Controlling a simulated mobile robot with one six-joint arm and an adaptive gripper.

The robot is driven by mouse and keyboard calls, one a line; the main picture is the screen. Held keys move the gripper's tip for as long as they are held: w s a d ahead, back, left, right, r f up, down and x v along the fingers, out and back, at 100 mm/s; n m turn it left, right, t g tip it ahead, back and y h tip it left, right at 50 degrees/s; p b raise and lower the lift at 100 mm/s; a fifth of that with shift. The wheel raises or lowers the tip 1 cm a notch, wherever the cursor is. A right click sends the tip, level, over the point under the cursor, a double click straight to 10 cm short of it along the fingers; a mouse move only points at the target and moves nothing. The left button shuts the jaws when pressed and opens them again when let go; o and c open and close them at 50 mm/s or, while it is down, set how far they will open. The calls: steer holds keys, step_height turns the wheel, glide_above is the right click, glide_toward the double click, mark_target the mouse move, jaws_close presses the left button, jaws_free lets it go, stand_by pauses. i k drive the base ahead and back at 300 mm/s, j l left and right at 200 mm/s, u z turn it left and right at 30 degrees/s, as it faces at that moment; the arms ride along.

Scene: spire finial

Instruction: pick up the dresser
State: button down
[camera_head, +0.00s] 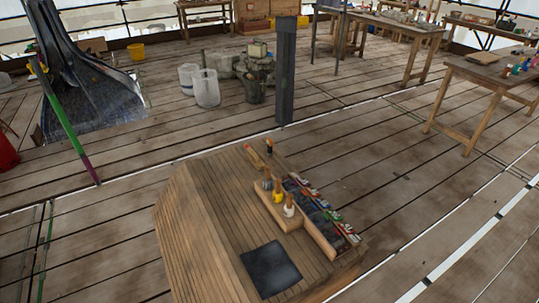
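A wooden bench (205,215) with a slatted top stands in the lower middle of the head view. On its top, a short light-wood piece (254,155) lies at the far edge, and a small upright tool with a dark top (269,146) stands beside it. A wooden rack (318,239) holds a row of small coloured tools (322,207). A yellow-bodied tool (278,191) and a pale-bodied tool (289,206) stand at the rack's left side. I cannot tell for sure which of these is the dresser. My gripper is not in view.
A dark square mat (270,269) lies on the bench top. A dark post (286,75) rises behind the bench, with buckets (206,87) to its left. A green and purple pole (64,122) leans at left. Tables (490,75) stand at right. Plank floor right of the bench is clear.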

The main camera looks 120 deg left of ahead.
mark_target(252, 157)
steer(key=u, duration=3.95)
steer(key=k+j, duration=0.1)
steer(key=k, duration=0.6)
steer(key=i+j+u, duration=0.4)
steer(key=i+j, duration=0.15)
steer(key=j, duration=0.4)
steer(key=i+j+u, duration=0.35)
steer(key=i+j, duration=0.35)
steer(key=i+j+u, duration=0.4)
steer(key=i+j, duration=0.2)
steer(key=i, duration=0.15)
steer(key=i+z, duration=0.25)
steer(key=i, duration=1.75)
steer(key=i+l+z, duration=0.1)
steer(key=i+z, duration=0.2)
steer(key=i, duration=0.2)
steer(key=i+z, duration=0.3)
steer(key=i, duration=0.2)
steer(key=i+j+z, duration=0.3)
steer(key=i, duration=0.2)
steer(key=i+j+z, duration=0.3)
steer(key=i, duration=0.15)
steer(key=l, duration=0.1)
